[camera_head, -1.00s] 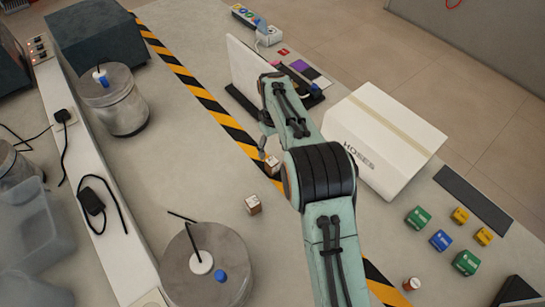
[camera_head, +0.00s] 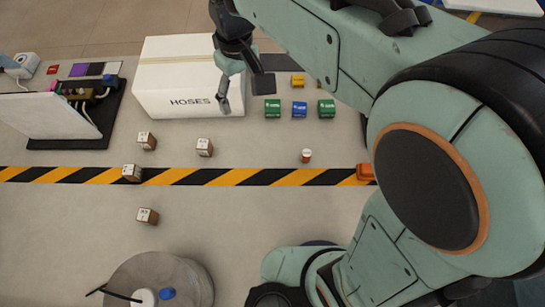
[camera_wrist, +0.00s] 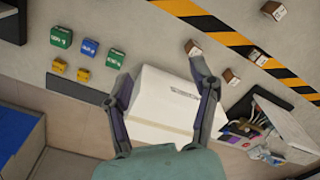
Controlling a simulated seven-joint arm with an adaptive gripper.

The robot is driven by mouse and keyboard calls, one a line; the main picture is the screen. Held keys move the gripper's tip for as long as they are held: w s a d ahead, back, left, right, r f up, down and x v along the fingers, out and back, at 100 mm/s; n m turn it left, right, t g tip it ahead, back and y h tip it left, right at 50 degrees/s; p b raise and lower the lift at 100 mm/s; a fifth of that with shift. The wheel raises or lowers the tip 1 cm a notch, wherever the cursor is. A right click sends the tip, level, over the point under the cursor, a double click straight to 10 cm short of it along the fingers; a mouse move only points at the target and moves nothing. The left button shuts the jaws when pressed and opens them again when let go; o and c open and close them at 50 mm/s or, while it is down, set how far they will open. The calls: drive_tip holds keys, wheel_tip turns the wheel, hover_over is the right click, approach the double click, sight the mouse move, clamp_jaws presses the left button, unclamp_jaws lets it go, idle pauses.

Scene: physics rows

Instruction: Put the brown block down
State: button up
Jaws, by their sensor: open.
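My gripper (camera_head: 224,98) is open and empty, in front of the white HOSES box in the head view. In the wrist view my gripper (camera_wrist: 162,88) has its fingers spread, with the box behind the gap. Several brown blocks with white labels stand on the table. One brown block (camera_head: 204,147) is nearest the gripper, below and left of it; it is likely the block past the right fingertip in the wrist view (camera_wrist: 193,47). Others are a block (camera_head: 147,141) to the left, a block (camera_head: 131,172) on the striped line and a block (camera_head: 147,215) below it.
The white box (camera_head: 170,78) stands close to the gripper. Green, blue and yellow small blocks (camera_head: 299,109) lie to its right. The table between the blocks and bottle is clear.

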drive_tip(key=s+d+m, duration=0.4)
drive_tip(key=s+d, duration=0.4)
drive_tip(key=d, duration=0.1)
drive_tip(key=shift+d+r, duration=0.15)
drive_tip(key=shift+d, duration=0.25)
drive_tip(key=shift+o, duration=0.5)
drive_tip(key=s+d+f+m, duration=0.2)
drive_tip(key=s+d+m, duration=0.1)
drive_tip(key=s, duration=0.4)
drive_tip(key=shift+s+d+f, duration=0.3)
drive_tip(key=shift+f, duration=0.1)
drive_tip(key=shift+m, duration=0.3)
